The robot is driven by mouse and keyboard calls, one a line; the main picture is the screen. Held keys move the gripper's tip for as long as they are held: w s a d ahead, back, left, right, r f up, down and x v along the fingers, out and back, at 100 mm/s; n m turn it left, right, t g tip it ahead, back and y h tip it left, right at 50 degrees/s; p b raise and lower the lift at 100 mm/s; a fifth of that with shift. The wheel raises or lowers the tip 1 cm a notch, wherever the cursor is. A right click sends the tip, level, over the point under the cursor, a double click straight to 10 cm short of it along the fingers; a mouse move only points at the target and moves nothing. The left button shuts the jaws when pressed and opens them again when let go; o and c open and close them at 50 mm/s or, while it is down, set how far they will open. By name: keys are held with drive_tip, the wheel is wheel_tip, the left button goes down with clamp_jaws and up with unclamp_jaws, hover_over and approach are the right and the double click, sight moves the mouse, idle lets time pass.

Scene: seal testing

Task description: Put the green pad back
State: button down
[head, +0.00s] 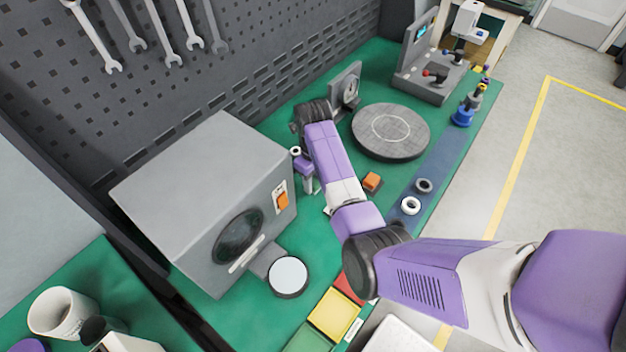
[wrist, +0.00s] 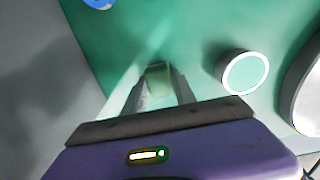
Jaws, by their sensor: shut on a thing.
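My gripper (wrist: 160,70) is shut on a small pale green piece, which looks like the green pad (wrist: 159,82), between its fingertips in the wrist view. In the head view my gripper (head: 311,187) points down over the green bench mat, just right of the grey box machine (head: 200,185); there the arm hides the pad. A green square (head: 307,339) lies at the bottom edge of the head view, beside a yellow square (head: 335,314) and a partly hidden red square (head: 349,288).
A round grey plate (head: 391,131) stands behind my gripper. A white-topped disc (head: 288,276) sits in front of the machine.

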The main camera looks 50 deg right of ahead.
drive_tip(key=shift+f, duration=0.15)
drive_tip(key=c, duration=1)
unclamp_jaws()
drive_tip(key=shift+r+p, duration=0.4)
drive_tip(key=shift+r, duration=5.85)
drive_tip(key=shift+f, duration=0.1)
